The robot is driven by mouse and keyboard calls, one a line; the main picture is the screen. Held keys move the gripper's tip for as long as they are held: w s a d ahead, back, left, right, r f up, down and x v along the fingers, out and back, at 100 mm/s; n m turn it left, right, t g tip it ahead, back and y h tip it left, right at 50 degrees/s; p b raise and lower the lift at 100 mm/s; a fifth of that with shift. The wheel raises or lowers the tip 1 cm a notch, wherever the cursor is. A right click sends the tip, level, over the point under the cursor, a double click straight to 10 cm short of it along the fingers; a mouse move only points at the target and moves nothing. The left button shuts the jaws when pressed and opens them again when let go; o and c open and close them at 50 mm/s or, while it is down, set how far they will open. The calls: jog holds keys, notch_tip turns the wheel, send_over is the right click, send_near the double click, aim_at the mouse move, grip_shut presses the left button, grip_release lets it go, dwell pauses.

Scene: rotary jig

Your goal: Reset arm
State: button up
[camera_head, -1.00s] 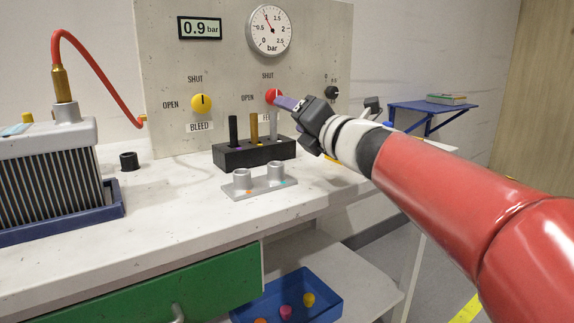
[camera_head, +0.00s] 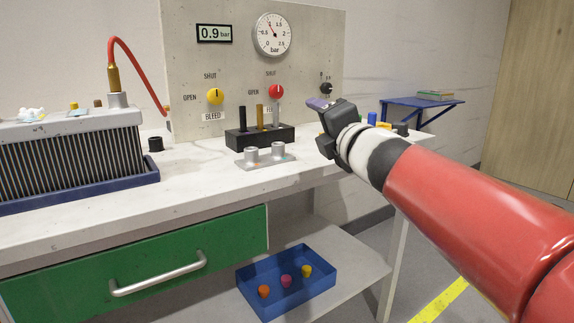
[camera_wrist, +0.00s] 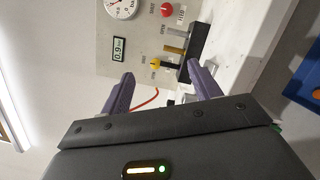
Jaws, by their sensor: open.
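My gripper (camera_head: 318,104) is at the end of my red and white arm, in front of the right part of the grey panel (camera_head: 300,50) in the head view. In the wrist view its two purple fingers (camera_wrist: 162,92) stand wide apart with nothing between them. It is clear of the red knob (camera_head: 276,91) and the yellow knob (camera_head: 215,96). Both knobs have their marks pointing up towards SHUT. The digital display (camera_head: 214,33) reads 0.9 bar, and the dial gauge (camera_head: 273,34) hangs beside it.
A black block (camera_head: 240,141) with upright pins and a grey two-socket fixture (camera_head: 266,163) stand on the white bench. A finned unit (camera_head: 70,155) with a red hose sits at left. A blue tray (camera_head: 310,289) with coloured caps is on the lower shelf. A blue wall shelf (camera_head: 425,102) is at right.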

jog(key=s+d+f+m+g+h+p, duration=0.1)
jog(key=s+d+f+m+g+h, duration=0.4)
jog(key=s+d+f+m+h, duration=0.75)
jog(key=s+a+f+m+g+y, duration=0.2)
jog(key=s+f+m+g, duration=0.1)
jog(key=s+f+m, duration=0.4)
jog(key=s+a+f+m+g+y+p, duration=0.1)
jog(key=s+f+m+g+y, duration=0.2)
jog(key=s+f+m, duration=0.4)
jog(key=shift+s+a+f+m+g+y, duration=0.4)
jog(key=shift+s+f+g, duration=0.15)
jog(key=shift+f, duration=0.4)
